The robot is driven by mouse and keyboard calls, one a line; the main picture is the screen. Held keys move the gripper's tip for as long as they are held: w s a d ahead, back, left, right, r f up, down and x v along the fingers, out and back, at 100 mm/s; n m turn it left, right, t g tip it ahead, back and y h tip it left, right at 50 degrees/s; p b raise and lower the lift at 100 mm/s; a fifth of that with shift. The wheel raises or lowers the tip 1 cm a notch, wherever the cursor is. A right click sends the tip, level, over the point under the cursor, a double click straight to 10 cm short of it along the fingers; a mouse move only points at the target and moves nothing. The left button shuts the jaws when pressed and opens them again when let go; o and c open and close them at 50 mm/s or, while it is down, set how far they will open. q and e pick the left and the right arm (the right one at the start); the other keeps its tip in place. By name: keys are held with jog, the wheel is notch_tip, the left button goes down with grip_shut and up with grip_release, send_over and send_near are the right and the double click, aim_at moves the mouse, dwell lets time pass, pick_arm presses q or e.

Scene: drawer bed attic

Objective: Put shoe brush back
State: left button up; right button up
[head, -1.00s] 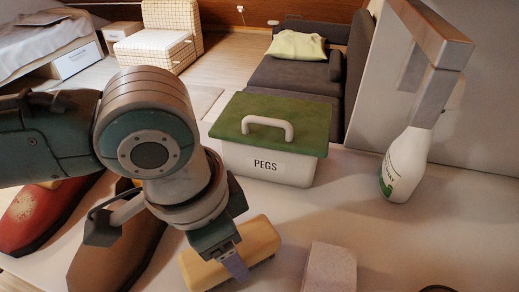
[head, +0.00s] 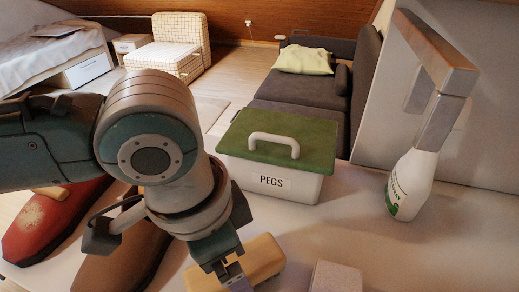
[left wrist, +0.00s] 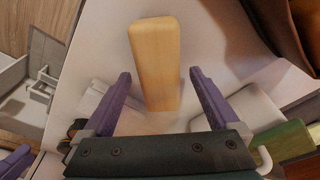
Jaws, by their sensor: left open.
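The shoe brush (head: 258,261), a pale wooden block, lies on the white tabletop (head: 400,260); in the head view its near part is hidden by my gripper. In the left wrist view the brush (left wrist: 155,60) runs lengthwise between and beyond the two purple fingers. A purple finger at the lower left corner of the left wrist view seems to be my right gripper (left wrist: 14,162), mostly cut off.
A white box marked PEGS (head: 275,182) with a green lid stands just behind the brush. A spray bottle (head: 412,182) stands at the right. A pale block (head: 336,279) lies at the front. A red shoe (head: 55,222) and a brown shoe (head: 125,255) are at the left.

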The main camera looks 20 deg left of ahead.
pick_arm(q)
notch_tip(320, 180, up, 11)
jog(key=s+a+p, duration=0.1)
jog(key=p, duration=0.1)
jog(key=s+d+n+t+h, duration=0.2)
jog(key=s+d+h, duration=0.1)
jog(key=s+d, duration=0.1)
jog(key=s+a+f+n+y, duration=0.2)
jog(key=s+a, duration=0.1)
jog(key=a, duration=0.3)
jog(key=s+a+f+n+y, duration=0.1)
jog(key=s+a+n+y, duration=0.1)
jog(key=a, duration=0.4)
jog(key=shift+s+f+n, duration=0.4)
jog(key=shift+s+n, duration=0.3)
jog(key=shift+s, duration=0.3)
jog(key=shift+a, duration=0.1)
